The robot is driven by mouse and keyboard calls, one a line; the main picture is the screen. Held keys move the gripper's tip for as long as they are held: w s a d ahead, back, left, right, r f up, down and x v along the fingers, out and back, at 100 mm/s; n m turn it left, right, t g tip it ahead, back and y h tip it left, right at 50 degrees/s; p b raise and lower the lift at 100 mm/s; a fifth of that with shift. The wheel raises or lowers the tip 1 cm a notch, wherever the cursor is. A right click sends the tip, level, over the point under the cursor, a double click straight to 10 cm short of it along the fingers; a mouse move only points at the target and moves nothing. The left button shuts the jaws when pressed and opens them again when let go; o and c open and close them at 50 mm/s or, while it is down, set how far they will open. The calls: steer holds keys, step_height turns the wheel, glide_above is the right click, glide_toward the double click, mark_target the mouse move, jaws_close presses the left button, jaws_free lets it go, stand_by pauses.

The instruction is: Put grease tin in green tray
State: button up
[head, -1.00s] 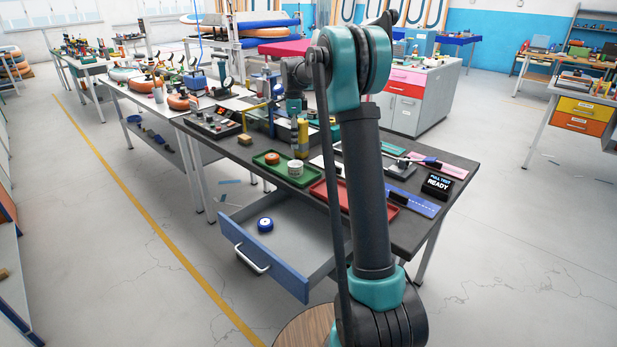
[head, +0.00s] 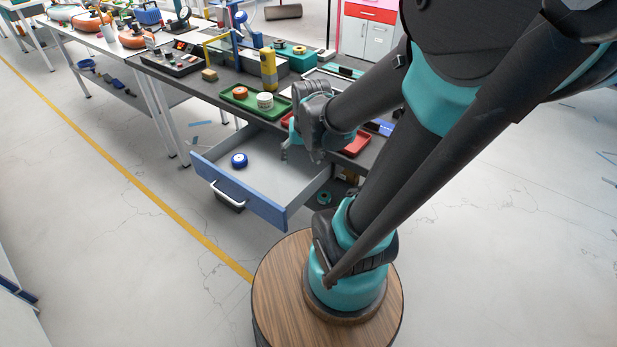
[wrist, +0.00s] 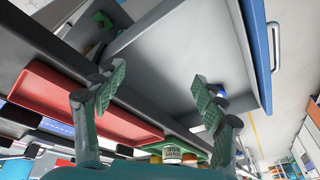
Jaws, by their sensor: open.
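A round blue tin with a pale centre (head: 239,160), which I take as the grease tin, lies in the open drawer (head: 275,180). In the wrist view a bit of blue (wrist: 222,93) shows behind the right finger. The green tray (head: 247,107) is on the dark bench above the drawer and holds an orange-topped round item (head: 240,92) and a white tin (head: 265,100). The white tin also shows in the wrist view (wrist: 172,154), its label unclear. My gripper (head: 302,154) is open and empty, over the drawer's right side, right of the blue tin.
A red tray (head: 357,146) lies on the bench right of the green tray, partly hidden by my arm. A yellow cylinder (head: 268,68) stands behind the green tray. The drawer's blue front (head: 240,193) juts into the aisle.

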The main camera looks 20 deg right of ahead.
steer(key=s+f+n, duration=0.2)
steer(key=s+f, duration=0.1)
steer(key=s, duration=0.2)
steer(key=shift+s+d, duration=0.15)
steer(key=shift+s, duration=0.1)
stand_by(0.8)
